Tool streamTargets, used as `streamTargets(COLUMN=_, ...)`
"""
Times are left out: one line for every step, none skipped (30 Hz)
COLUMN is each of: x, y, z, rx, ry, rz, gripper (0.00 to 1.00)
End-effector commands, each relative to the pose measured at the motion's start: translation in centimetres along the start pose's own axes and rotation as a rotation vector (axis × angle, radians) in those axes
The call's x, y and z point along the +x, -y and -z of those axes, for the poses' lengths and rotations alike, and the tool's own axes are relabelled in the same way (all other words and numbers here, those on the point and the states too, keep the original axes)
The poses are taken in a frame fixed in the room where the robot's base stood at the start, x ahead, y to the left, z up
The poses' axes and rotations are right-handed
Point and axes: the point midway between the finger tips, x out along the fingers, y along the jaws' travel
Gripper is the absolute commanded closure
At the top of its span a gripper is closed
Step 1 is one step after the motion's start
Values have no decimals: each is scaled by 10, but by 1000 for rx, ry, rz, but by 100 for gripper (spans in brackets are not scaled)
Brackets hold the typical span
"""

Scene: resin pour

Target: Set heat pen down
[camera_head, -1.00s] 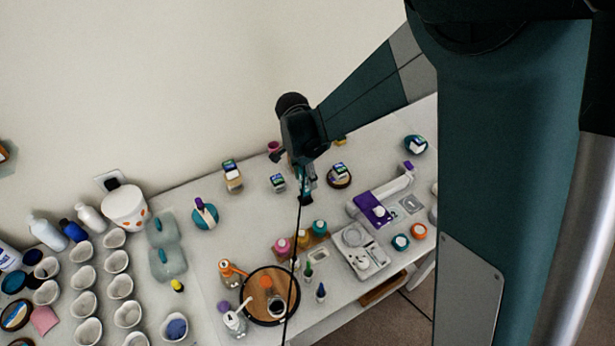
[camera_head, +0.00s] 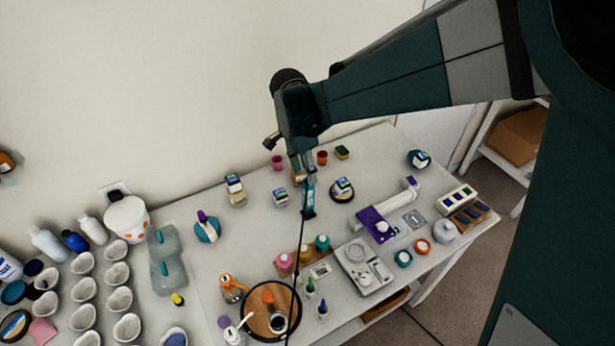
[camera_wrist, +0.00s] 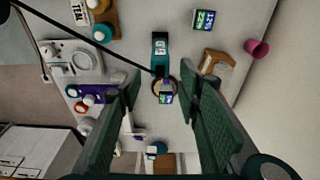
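The heat pen (camera_head: 309,198) is a slim teal tool with a pale label and a black cord at its near end. It appears to lie on the white table, just below my gripper (camera_head: 301,160) in the head view. In the wrist view the heat pen (camera_wrist: 160,48) shows beyond the fingertips, its black end near the gap between them. My gripper (camera_wrist: 159,76) is open, with its two green fingers wide apart and nothing between the pads. A tan wooden holder (camera_wrist: 216,65) is beside the pen, partly hidden behind my gripper in the head view.
Small display boxes (camera_head: 281,197) and a dark round dish (camera_head: 342,193) stand close to the pen. A pink cup (camera_head: 278,162) is behind. Colored bottles (camera_head: 284,262), a scale (camera_head: 364,265) and a wooden round tray (camera_head: 258,328) are in front. The cord crosses the table.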

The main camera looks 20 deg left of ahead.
Motion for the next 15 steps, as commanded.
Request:
streamTargets(x=-4, y=0, z=0, rx=0, ry=0, rz=0, gripper=66)
streamTargets(x=-6, y=0, z=0, rx=0, ry=0, rz=0, gripper=66)
streamTargets(x=-8, y=0, z=0, rx=0, ry=0, rz=0, gripper=66)
streamTargets(x=-8, y=0, z=0, rx=0, ry=0, rz=0, gripper=66)
streamTargets(x=-9, y=0, z=0, rx=0, ry=0, rz=0, gripper=66)
streamTargets(x=-10, y=0, z=0, rx=0, ry=0, rz=0, gripper=66)
streamTargets(x=-10, y=0, z=0, rx=0, ry=0, rz=0, gripper=66)
streamTargets(x=-10, y=0, z=0, rx=0, ry=0, rz=0, gripper=66)
streamTargets(x=-10, y=0, z=0, rx=0, ry=0, rz=0, gripper=66)
streamTargets(x=-10, y=0, z=0, rx=0, ry=0, rz=0, gripper=66)
streamTargets(x=-10, y=0, z=0, rx=0, ry=0, rz=0, gripper=66)
streamTargets(x=-10, y=0, z=0, rx=0, ry=0, rz=0, gripper=66)
streamTargets(x=-10, y=0, z=0, rx=0, ry=0, rz=0, gripper=66)
streamTargets(x=-10, y=0, z=0, rx=0, ry=0, rz=0, gripper=66)
streamTargets(x=-10, y=0, z=0, rx=0, ry=0, rz=0, gripper=66)
